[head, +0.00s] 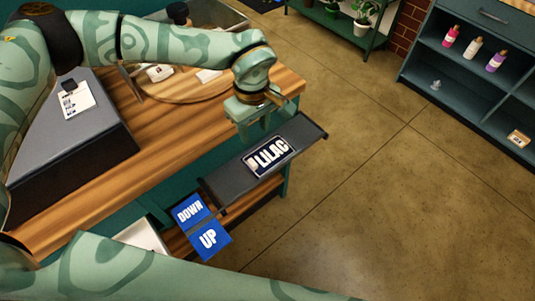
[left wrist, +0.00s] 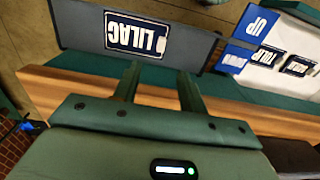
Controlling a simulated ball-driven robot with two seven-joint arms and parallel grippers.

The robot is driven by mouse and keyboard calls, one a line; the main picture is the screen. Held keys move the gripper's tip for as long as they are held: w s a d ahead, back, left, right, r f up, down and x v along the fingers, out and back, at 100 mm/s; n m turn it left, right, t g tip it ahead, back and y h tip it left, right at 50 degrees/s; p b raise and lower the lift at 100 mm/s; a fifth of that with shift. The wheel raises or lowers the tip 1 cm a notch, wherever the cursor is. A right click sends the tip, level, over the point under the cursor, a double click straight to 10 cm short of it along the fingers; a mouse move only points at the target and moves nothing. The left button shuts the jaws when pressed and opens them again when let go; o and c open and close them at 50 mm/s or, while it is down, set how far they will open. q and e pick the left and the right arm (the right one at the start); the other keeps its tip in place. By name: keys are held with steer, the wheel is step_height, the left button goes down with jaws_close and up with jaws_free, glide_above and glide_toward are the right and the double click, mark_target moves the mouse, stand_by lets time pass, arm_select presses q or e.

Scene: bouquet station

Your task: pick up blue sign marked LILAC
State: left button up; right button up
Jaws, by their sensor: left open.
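The dark blue LILAC sign (head: 268,157) with white letters and a white border lies flat on a grey shelf (head: 310,134) at the side of the wooden table. It also shows upside down in the left wrist view (left wrist: 135,35). My left gripper (head: 256,134) is open and empty, pointing down above the table edge, just up and left of the sign and apart from it. In the left wrist view the two fingers (left wrist: 159,72) are spread, with the sign beyond their tips. My right gripper is out of view.
Blue panels marked DOWN (head: 189,210) and UP (head: 208,239) sit left of the shelf. A white tray (left wrist: 276,42) with two more dark signs lies beside them. A round wooden board (head: 190,92) is on the table. The floor right of the shelf is clear.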

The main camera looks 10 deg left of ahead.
arm_select(q)
steer(key=b, duration=0.1)
glide_above(252, 162)
steer(key=d, duration=0.1)
step_height(252, 162, down, 10)
steer(key=shift+s+d+r, duration=0.15)
steer(key=shift+r, duration=0.05)
steer(key=shift+f, duration=0.5)
steer(key=shift+a+f+b, duration=0.2)
steer(key=shift+f+b, duration=0.1)
steer(key=shift+b, duration=0.05)
steer(key=f, duration=0.3)
steer(key=f+b, duration=0.1)
steer(key=shift+a+f, duration=0.2)
steer(key=shift+a, duration=0.2)
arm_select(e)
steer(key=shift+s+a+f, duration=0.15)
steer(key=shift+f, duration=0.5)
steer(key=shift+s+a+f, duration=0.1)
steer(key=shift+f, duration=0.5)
arm_select(q)
steer(key=shift+r, duration=0.1)
jaws_close()
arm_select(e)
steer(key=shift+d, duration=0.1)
